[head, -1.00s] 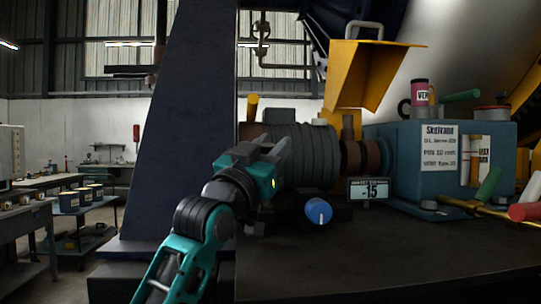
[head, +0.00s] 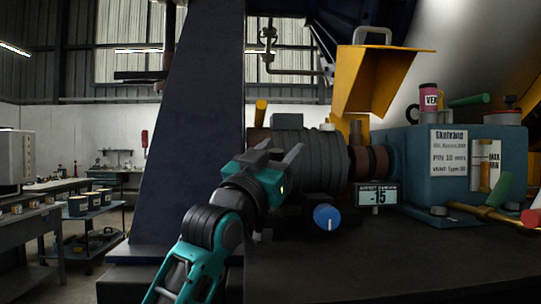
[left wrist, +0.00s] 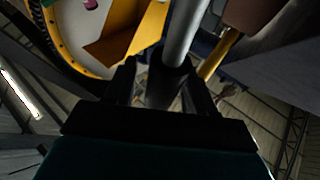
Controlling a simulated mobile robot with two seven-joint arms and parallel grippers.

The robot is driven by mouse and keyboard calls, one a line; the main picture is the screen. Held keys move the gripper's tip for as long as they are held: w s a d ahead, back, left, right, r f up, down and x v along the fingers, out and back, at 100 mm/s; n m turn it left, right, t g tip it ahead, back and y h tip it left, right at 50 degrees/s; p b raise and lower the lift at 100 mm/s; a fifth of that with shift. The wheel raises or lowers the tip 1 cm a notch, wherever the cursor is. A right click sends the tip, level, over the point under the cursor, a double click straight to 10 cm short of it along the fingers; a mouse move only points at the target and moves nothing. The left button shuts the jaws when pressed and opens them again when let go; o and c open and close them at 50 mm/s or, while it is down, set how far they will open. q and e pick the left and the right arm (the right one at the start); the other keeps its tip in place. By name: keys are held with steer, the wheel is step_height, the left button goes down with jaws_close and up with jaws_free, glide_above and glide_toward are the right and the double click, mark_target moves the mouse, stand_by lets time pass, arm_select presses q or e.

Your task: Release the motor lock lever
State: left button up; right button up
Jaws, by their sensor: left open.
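In the left wrist view, the open fingers (left wrist: 163,88) point toward a grey rod with a dark collar (left wrist: 183,35). A slanted yellow rod (left wrist: 217,54), probably the handle, is to its right. My right gripper is not in view.
A blue knob (head: 326,217) and a small display reading -15 (head: 376,196) sit before the motor. A blue gearbox (head: 410,165) and yellow guard (head: 365,80) are to the right. A dark column (head: 205,120) stands left. The bench front (head: 380,270) is clear.

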arm_select(q)
steer(key=shift+s+a+f, duration=0.15)
steer(key=shift+s+f, duration=0.05)
steer(key=shift+f, duration=0.05)
steer(key=s+a, duration=0.7)
steer(key=s, duration=0.3)
steer(key=shift+a+b, duration=0.3)
steer(key=shift+b, duration=0.1)
steer(key=shift+w, duration=0.1)
